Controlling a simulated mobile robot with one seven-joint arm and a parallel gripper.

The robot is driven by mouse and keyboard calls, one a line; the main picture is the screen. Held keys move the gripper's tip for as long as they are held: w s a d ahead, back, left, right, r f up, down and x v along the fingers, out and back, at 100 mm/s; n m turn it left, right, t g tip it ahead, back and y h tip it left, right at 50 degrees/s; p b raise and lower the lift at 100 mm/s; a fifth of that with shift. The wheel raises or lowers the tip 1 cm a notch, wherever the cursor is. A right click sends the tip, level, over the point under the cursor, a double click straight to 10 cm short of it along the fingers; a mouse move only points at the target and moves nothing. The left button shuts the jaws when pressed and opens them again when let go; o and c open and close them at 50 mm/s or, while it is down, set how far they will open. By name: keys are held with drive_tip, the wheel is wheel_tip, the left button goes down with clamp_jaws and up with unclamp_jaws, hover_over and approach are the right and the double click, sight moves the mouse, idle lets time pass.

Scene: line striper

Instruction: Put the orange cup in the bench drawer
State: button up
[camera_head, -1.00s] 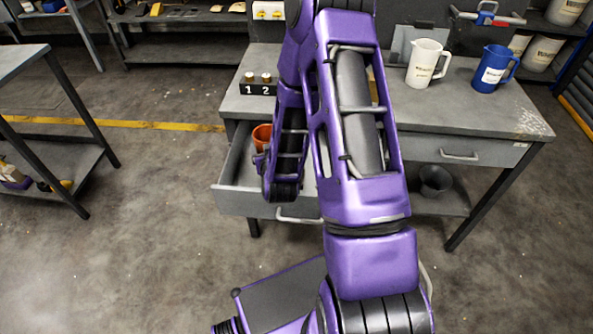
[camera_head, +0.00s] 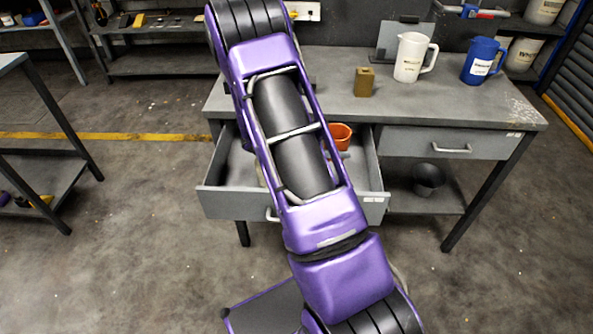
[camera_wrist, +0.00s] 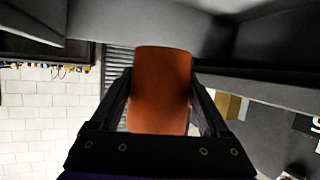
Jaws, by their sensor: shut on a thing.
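The orange cup (camera_head: 341,136) shows just right of my arm in the head view, over the back right part of the open drawer. Whether it touches the drawer floor I cannot tell. The wrist view shows the cup (camera_wrist: 160,92) between the two fingers of my gripper (camera_wrist: 162,84), which is shut on it. In the head view my arm hides the gripper and the middle of the drawer. The bench drawer (camera_head: 232,204) is the left one and is pulled out. Its visible left part looks empty.
The grey bench top (camera_head: 490,108) bears a white jug (camera_head: 410,60), a blue jug (camera_head: 480,62) and a small brown block (camera_head: 364,82). The right drawer (camera_head: 420,142) is shut. A dark bucket (camera_head: 428,179) stands on the shelf below. The floor in front is clear.

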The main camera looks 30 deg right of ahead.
drive_tip(key=shift+s+f, duration=0.1)
drive_tip(key=shift+f, duration=0.35)
wheel_tip(320, 180, down, 9)
drive_tip(key=shift+f+b, duration=0.1)
drive_tip(key=shift+b, duration=0.85)
drive_tip(key=shift+f, duration=0.1)
drive_tip(key=shift+f+b, duration=0.35)
drive_tip(key=shift+f, duration=0.15)
drive_tip(key=o, duration=1.5)
